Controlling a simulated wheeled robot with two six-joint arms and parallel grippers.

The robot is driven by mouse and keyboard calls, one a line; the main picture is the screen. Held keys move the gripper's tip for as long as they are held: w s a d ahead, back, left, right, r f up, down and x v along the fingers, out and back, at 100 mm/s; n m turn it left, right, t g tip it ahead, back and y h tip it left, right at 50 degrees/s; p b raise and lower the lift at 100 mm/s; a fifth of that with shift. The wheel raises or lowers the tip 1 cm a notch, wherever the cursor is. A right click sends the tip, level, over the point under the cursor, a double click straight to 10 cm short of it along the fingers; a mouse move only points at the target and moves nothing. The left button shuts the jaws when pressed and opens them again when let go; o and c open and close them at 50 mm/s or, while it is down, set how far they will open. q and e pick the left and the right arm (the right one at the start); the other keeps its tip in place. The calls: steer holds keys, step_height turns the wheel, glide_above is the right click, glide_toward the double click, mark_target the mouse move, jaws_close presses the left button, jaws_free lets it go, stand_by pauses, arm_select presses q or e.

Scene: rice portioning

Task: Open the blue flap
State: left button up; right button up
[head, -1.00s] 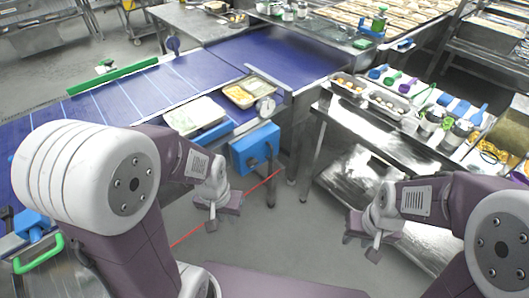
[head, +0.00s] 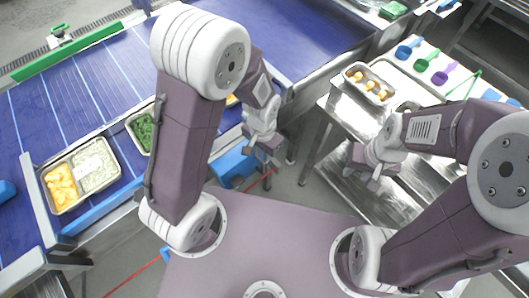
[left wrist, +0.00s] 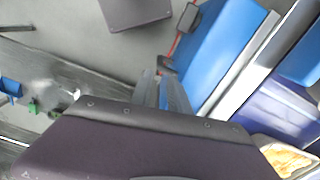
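The blue part under the near edge of the conveyor, a blue box or panel (head: 232,166), shows in the head view, partly behind my left arm. I cannot tell its flap from its body. It appears as a large blue surface (left wrist: 222,45) in the left wrist view. My left gripper (head: 268,156) is beside its right end, its fingers close together with nothing seen between them. The fingers also show in the left wrist view (left wrist: 162,92), left of the blue surface; contact is unclear. My right gripper (head: 374,180) hangs empty by the steel side table, its fingers together.
The blue conveyor (head: 95,85) runs along the left and back. A food tray (head: 82,176) with orange and pale food sits near its edge, beside a tray of greens (head: 142,130). The steel table (head: 335,108) at right carries trays and scoops. Grey floor lies between them.

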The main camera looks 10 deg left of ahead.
mark_target(262, 163)
arm_select(q)
steer(key=shift+s+f, duration=0.55)
steer(key=shift+f, duration=0.35)
steer(key=f, duration=0.2)
steer(key=f+b, duration=0.1)
steer(key=f, duration=0.3)
steer(key=shift+w+f, duration=0.25)
steer(key=shift+w, duration=0.1)
steer(key=shift+s+f, duration=0.1)
steer(key=shift+f, duration=0.2)
jaws_close()
